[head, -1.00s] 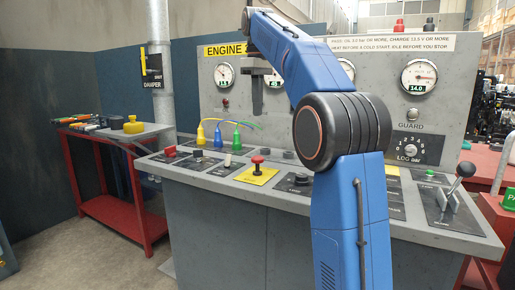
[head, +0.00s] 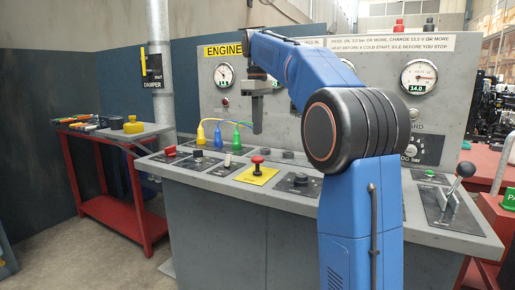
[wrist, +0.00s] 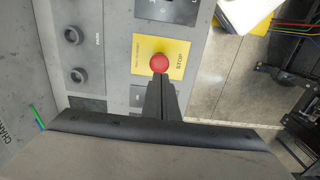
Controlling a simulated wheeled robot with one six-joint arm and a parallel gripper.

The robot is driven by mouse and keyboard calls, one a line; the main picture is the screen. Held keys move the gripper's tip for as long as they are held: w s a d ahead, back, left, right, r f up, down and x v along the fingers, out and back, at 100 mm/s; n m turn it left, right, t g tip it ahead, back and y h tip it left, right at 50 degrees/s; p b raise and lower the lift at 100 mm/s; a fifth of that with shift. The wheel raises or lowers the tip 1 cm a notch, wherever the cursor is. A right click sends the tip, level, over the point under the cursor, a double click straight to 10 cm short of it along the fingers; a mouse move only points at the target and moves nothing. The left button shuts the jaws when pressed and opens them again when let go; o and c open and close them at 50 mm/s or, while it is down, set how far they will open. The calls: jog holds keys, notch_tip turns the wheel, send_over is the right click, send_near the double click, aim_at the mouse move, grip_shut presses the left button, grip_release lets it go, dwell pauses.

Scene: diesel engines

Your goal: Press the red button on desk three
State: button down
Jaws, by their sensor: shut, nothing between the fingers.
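The red button (head: 257,159) is a mushroom-shaped knob on a yellow plate (head: 262,175) on the grey sloped desk. My gripper (head: 257,131) points down above the desk, over the button's area, with a visible gap in the head view. Its fingers (wrist: 160,78) are together and empty, and their tips overlap the button's lower edge in the wrist view. No desk number is readable.
Yellow, blue and green plugs (head: 218,138) with cables stand left of the button. A black knob (head: 300,179) sits to its right and a lever (head: 456,184) at the right end. The gauge panel (head: 300,110) rises behind. A red cart (head: 115,203) stands at left.

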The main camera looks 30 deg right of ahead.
aim_at(257, 157)
notch_tip(257, 157, down, 8)
jog(key=shift+r, duration=0.15)
dwell(0.5)
jog(key=shift+f, duration=1.35)
notch_tip(257, 157, up, 14)
jog(key=shift+r, duration=0.25)
